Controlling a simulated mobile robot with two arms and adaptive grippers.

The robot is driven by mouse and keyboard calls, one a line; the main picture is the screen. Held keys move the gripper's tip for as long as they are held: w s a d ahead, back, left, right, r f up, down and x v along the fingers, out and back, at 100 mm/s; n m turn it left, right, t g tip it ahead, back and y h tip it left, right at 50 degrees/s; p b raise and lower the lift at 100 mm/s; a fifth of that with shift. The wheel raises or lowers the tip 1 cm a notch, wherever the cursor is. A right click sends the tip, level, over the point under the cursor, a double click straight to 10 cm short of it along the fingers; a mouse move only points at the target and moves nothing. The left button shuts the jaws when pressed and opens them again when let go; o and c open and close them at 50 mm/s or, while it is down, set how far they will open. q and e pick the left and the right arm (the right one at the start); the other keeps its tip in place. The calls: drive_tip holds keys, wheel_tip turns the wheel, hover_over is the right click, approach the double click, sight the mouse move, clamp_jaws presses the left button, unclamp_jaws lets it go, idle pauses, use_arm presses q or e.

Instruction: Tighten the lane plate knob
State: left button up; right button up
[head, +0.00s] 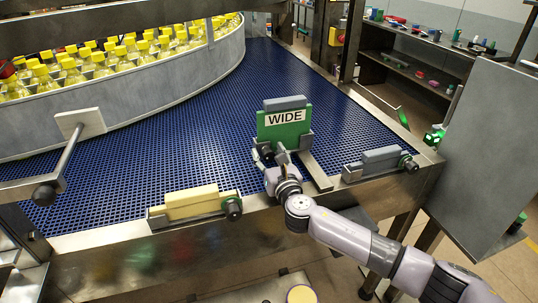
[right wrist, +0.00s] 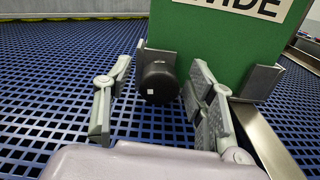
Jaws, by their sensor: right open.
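The lane plate is a green panel marked WIDE (head: 285,131) with a grey block on top, upright in a metal bracket at the near side of the blue conveyor. Its black round knob (right wrist: 160,82) faces my right wrist camera at the plate's lower left. My right gripper (head: 268,160) is at the knob in the head view and partly covers it. In the right wrist view, the right gripper (right wrist: 158,75) is open, with one finger on each side of the knob. Gaps show between fingers and knob. My left gripper is not in view.
A yellow block (head: 192,203) and a grey-blue block (head: 381,160), each with a black knob, sit along the conveyor's steel front edge. A lever with a black ball (head: 45,192) stands at left. Yellow-capped bottles (head: 75,68) fill the curved lane behind. Open blue belt (head: 190,140) lies left of the plate.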

drive_tip(key=shift+c, duration=0.3)
drive_tip(key=c, duration=1.1)
drive_tip(key=m+b, duration=0.1)
drive_tip(key=m, duration=0.3)
drive_tip(key=shift+f, duration=0.1)
drive_tip(key=m, duration=0.5)
drive_tip(key=shift+b, duration=0.35)
drive_tip(key=m, duration=0.5)
drive_tip(key=shift+d+f+m, duration=0.1)
drive_tip(key=shift+m, duration=0.3)
drive_tip(key=m, duration=0.4)
drive_tip(key=shift+f, duration=0.15)
drive_tip(key=shift+m, duration=0.3)
